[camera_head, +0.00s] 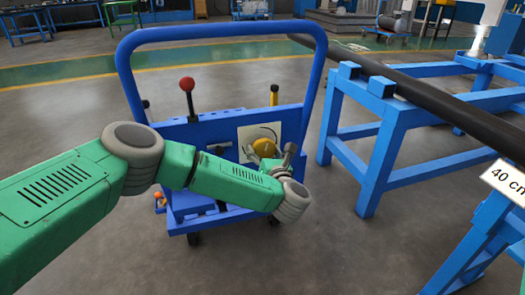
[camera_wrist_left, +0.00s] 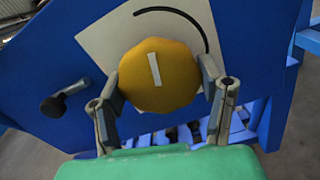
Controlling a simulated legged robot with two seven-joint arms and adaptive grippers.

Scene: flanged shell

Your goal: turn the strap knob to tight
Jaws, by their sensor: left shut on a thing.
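The strap knob is a yellow, many-sided knob (camera_wrist_left: 158,75) with a white pointer mark, on a white plate (camera_wrist_left: 100,38) with a black curved arc. In the left wrist view its mark points nearly straight up, tilted slightly left. My left gripper (camera_wrist_left: 162,90) has one finger on each side of the knob and is shut on it. In the head view the knob (camera_head: 264,147) shows on the blue cart's panel, and my left gripper (camera_head: 278,158) is at it, partly hidden by my green arm. My right gripper is not in view.
The blue cart (camera_head: 220,35) has a tall frame, a red-topped lever (camera_head: 187,86) and a yellow-topped lever (camera_head: 274,94). A dark lever (camera_wrist_left: 53,105) sits left of the knob. Blue stands (camera_head: 385,140) with a long black pipe (camera_head: 430,95) stand at the right.

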